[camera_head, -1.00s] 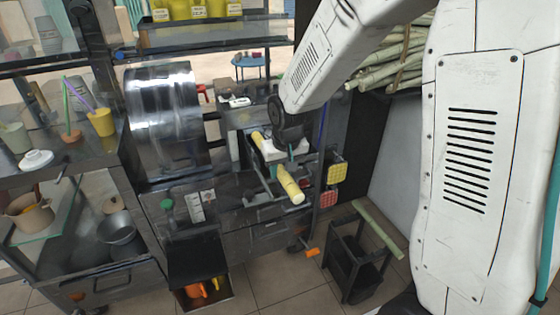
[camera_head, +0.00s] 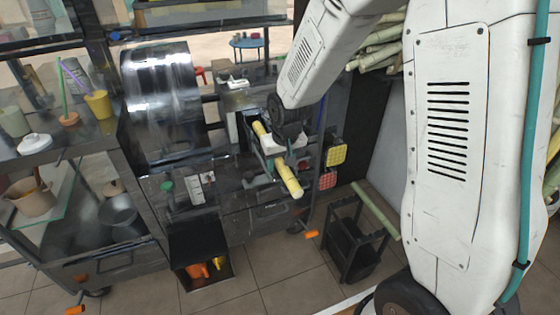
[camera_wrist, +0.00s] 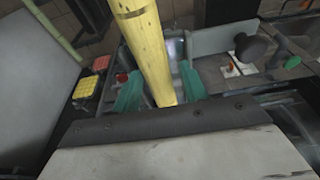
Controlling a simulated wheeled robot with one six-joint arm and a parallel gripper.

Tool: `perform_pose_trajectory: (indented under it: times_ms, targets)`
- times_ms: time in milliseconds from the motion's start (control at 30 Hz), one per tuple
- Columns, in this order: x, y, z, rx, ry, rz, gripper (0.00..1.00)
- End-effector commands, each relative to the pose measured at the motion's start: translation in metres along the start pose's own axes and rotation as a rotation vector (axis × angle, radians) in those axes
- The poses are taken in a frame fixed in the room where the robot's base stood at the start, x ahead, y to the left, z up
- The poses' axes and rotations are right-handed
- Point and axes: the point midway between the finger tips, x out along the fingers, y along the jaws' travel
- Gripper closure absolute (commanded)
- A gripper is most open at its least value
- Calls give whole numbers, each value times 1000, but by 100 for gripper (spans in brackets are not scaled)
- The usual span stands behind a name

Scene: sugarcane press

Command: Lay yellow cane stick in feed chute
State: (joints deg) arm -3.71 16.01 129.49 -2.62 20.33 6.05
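The yellow cane stick (camera_head: 289,180) is held in the air in front of the press (camera_head: 160,90), tilted, its near end pointing down to the right. My gripper (camera_head: 277,159) is shut on it around its middle. In the wrist view the yellow cane stick (camera_wrist: 148,45) runs between the teal fingers of my gripper (camera_wrist: 160,90). The feed chute cannot be made out clearly; the machine parts under and behind the stick are partly hidden by the stick and my gripper.
A dark stand (camera_head: 352,245) with a pale green cane across it is on the floor at right. A yellow button (camera_head: 336,155) and a red button (camera_head: 328,179) sit beside the press. Shelves with pots are at left. A cane pile (camera_head: 385,45) lies at the back right.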

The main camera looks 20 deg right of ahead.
Motion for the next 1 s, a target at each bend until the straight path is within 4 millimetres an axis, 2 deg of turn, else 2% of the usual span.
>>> perform_pose_trajectory:
  times_ms: [167,267,600,700,900,1000]
  targets:
    - [0,0,0,0,-1,0,44]
    - [-8,0,-1,0,3,0,44]
    - [-62,0,-1,0,4,0,44]
    - [-72,0,0,0,2,0,44]
    - [-78,0,1,-3,-4,0,44]
    - [-78,1,11,-11,-49,4,44]
